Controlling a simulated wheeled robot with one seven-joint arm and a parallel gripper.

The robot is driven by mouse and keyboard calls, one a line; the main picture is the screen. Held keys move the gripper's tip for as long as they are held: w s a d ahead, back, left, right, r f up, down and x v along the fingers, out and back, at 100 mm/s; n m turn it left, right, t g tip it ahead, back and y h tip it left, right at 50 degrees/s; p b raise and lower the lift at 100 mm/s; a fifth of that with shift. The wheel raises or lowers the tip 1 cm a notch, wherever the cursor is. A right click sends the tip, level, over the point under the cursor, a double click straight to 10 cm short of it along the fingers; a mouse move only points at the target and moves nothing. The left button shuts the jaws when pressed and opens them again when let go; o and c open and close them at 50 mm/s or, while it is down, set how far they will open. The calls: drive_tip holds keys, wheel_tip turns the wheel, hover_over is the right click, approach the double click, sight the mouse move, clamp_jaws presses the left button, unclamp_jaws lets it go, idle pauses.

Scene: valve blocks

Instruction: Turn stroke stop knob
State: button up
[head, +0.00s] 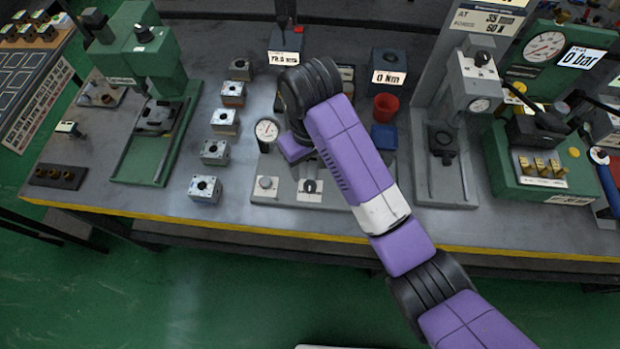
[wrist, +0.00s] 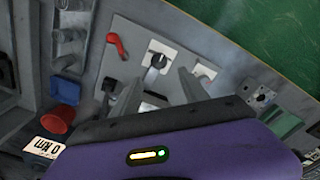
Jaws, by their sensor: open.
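A black knob on a white plate (head: 310,187) sits at the front of the grey test fixture (head: 290,203). In the wrist view this black knob (wrist: 158,60) lies just beyond and between my fingertips. A second, grey knob (head: 268,183) is on the plate beside it and also shows in the wrist view (wrist: 204,71). Other dark knobs are on the grey press (head: 482,58) and the green press (head: 144,33). No label that I can read says which is the stroke stop. My gripper (wrist: 159,78) is open and empty above the fixture; my arm hides it in the head view.
A round gauge (head: 267,130) stands on the fixture's left. A red lever (wrist: 116,43) is beside the black knob. A red cup (head: 386,107) and blue bin (head: 383,137) are right of my arm. Several valve blocks (head: 225,121) line up on the left.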

sight(310, 185)
drive_tip(key=shift+s+d+f, duration=0.15)
drive_tip(key=shift+s+f, duration=0.05)
drive_tip(key=shift+f, duration=0.05)
wheel_tip(310, 185, down, 2)
drive_tip(key=shift+f+b, duration=0.2)
drive_tip(key=shift+b, duration=0.75)
drive_tip(key=shift+f+p, duration=0.45)
drive_tip(key=shift+f, duration=2.05)
drive_tip(key=shift+c, duration=0.2)
clamp_jaws()
